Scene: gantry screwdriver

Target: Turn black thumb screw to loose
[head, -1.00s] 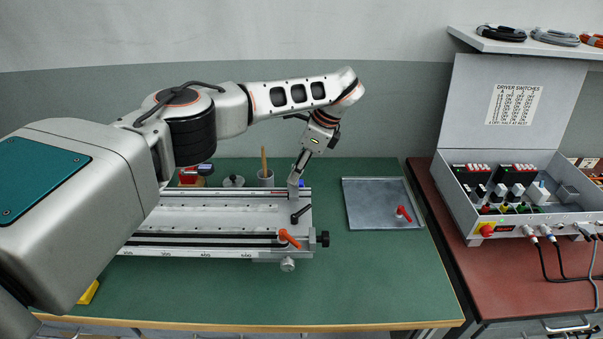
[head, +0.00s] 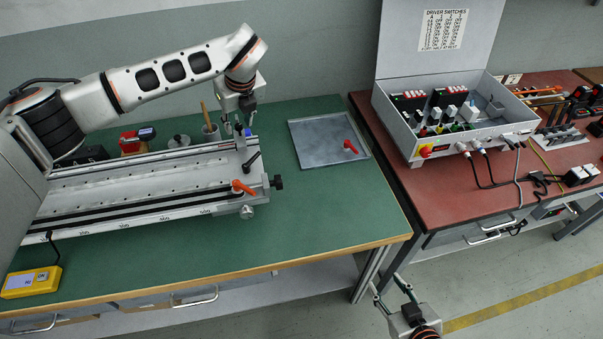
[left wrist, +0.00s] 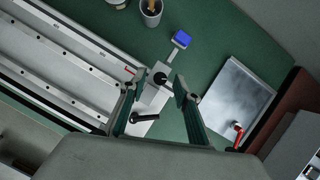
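A round black thumb screw (left wrist: 159,79) shows in the left wrist view, at the end of the metal rail fixture (head: 140,181). My left gripper (left wrist: 156,87) is open, with one finger on each side of the screw and gaps visible between. In the head view the left gripper (head: 243,131) is low over the rail's far right corner and hides the screw. A black clamp lever (head: 252,161) stands close in front of it. My right gripper (head: 389,289) is open and empty, low at the bottom of the head view, away from the bench.
An orange-red lever (head: 242,187), a black side knob (head: 278,182) and a silver knob (head: 247,212) are at the rail's near end. A blue-topped part (left wrist: 182,38) stands just beyond the screw. A metal tray (head: 318,139) lies to the right.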

